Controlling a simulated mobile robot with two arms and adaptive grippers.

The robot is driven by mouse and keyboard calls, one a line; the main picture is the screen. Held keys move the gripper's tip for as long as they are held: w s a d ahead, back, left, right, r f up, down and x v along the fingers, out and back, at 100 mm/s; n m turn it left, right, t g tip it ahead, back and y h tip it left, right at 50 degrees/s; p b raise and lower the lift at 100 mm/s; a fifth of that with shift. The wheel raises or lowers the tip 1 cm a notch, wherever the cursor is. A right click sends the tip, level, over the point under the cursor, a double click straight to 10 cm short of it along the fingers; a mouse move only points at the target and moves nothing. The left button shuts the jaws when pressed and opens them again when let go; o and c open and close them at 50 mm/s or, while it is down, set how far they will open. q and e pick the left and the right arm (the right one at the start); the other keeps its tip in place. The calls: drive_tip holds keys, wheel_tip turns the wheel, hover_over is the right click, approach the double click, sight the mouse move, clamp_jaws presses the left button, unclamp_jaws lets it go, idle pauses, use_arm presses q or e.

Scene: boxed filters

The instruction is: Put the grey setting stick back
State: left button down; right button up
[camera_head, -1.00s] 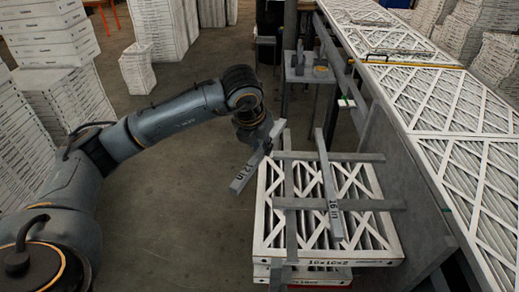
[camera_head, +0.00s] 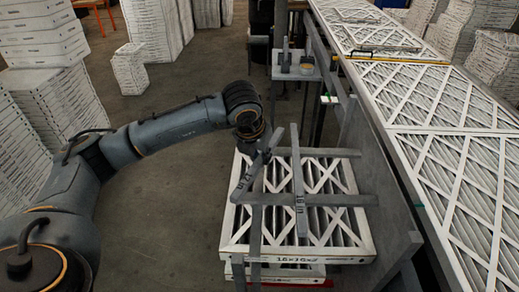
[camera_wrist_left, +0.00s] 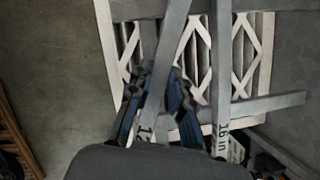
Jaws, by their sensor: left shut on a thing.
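My left gripper (camera_head: 258,160) is shut on a grey stick (camera_head: 241,187) marked 12 in. The stick is tilted and shows over the upper left of the filter stack (camera_head: 300,258). In the left wrist view my fingers (camera_wrist_left: 155,105) sit either side of the stick (camera_wrist_left: 168,40). A second grey stick (camera_head: 299,190), marked 16 in, lies across the grey bars (camera_head: 340,200) over the stack. It also shows in the left wrist view (camera_wrist_left: 222,80), right of the held stick. I cannot tell whether the held stick touches the bars. My right gripper is not in view.
A long conveyor (camera_head: 430,120) with white-framed filters runs along the right, beside a grey side panel (camera_head: 380,190). A small grey stand (camera_head: 297,73) with small items is behind the stack. Stacked boxes (camera_head: 45,100) fill the left. Floor left of the stack is clear.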

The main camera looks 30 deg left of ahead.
use_arm(q)
drive_tip(key=shift+a+f, duration=0.15)
drive_tip(key=shift+f, duration=0.7)
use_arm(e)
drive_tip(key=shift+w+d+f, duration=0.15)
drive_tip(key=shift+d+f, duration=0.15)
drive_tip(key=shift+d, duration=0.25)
use_arm(q)
drive_tip(key=shift+f+b, duration=0.1)
drive_tip(key=shift+b, duration=0.2)
drive_tip(key=shift+f, duration=0.2)
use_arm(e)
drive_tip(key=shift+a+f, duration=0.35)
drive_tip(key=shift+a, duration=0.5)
use_arm(q)
drive_tip(key=shift+b, duration=0.3)
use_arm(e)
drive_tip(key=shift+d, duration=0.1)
use_arm(q)
drive_tip(key=shift+f, duration=0.2)
drive_tip(key=c, duration=1.1)
unclamp_jaws()
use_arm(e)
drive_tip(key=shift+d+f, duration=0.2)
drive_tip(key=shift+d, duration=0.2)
